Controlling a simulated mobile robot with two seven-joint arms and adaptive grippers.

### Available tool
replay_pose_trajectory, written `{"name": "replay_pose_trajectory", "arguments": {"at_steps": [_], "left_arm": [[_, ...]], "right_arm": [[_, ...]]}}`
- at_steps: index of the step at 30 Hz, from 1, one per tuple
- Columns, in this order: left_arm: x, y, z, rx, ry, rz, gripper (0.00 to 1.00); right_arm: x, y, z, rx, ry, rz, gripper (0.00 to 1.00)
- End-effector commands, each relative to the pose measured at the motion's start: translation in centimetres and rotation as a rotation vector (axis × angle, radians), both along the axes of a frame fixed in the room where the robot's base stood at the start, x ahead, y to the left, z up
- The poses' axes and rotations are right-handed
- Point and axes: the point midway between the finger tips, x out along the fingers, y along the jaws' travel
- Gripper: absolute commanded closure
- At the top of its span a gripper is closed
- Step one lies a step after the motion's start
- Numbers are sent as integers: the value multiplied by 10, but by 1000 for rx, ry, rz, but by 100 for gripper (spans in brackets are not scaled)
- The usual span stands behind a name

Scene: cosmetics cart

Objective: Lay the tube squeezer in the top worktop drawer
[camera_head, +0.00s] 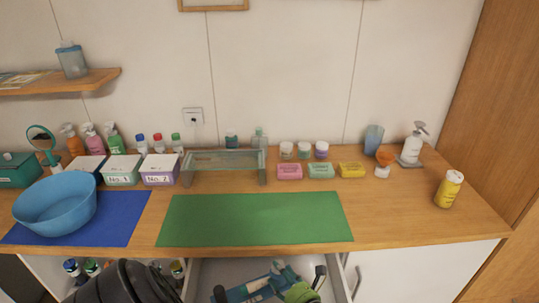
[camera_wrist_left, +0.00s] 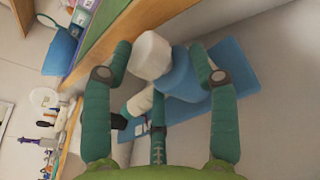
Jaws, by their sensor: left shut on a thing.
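My left gripper (camera_head: 284,273) is low in the head view, over the open drawer (camera_head: 212,272) below the worktop. In the left wrist view, its teal fingers (camera_wrist_left: 160,62) are shut on a piece with a white round end and a blue body, which I take for the tube squeezer (camera_wrist_left: 182,78). The fingers hide part of it. A flat blue piece (camera_wrist_left: 238,85) lies behind it on the pale surface; it also shows in the drawer in the head view (camera_head: 238,294). I cannot tell whether the squeezer touches the drawer floor. My right gripper is not in view.
The worktop's front edge (camera_head: 420,244) lies just behind the drawer. A green mat (camera_head: 255,218) is clear above it. A blue bowl (camera_head: 55,205) stands on a blue mat (camera_head: 122,215) at left. A yellow bottle (camera_head: 448,190) stands at right. Bottles (camera_head: 92,267) sit under the worktop.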

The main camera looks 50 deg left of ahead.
Motion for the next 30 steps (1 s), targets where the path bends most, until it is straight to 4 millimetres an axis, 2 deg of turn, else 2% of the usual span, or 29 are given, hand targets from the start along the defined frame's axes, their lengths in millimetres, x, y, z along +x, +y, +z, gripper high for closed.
{"name": "replay_pose_trajectory", "arguments": {"at_steps": [1,6,11,18,27,28,29,30], "left_arm": [[-1,0,-12,1,4,3,86],[-1,0,-43,2,3,3,86],[0,1,-56,2,2,2,86],[0,0,-92,2,3,1,86],[0,0,-95,-2,0,1,86],[-1,0,-95,-4,0,1,29],[-1,0,-95,-4,0,2,17],[-1,0,-95,-3,1,1,17]], "right_arm": [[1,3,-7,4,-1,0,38],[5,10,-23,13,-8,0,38],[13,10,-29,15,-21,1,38],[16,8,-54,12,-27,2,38],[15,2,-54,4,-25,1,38],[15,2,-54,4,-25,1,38],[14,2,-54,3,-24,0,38],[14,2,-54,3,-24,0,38]]}}
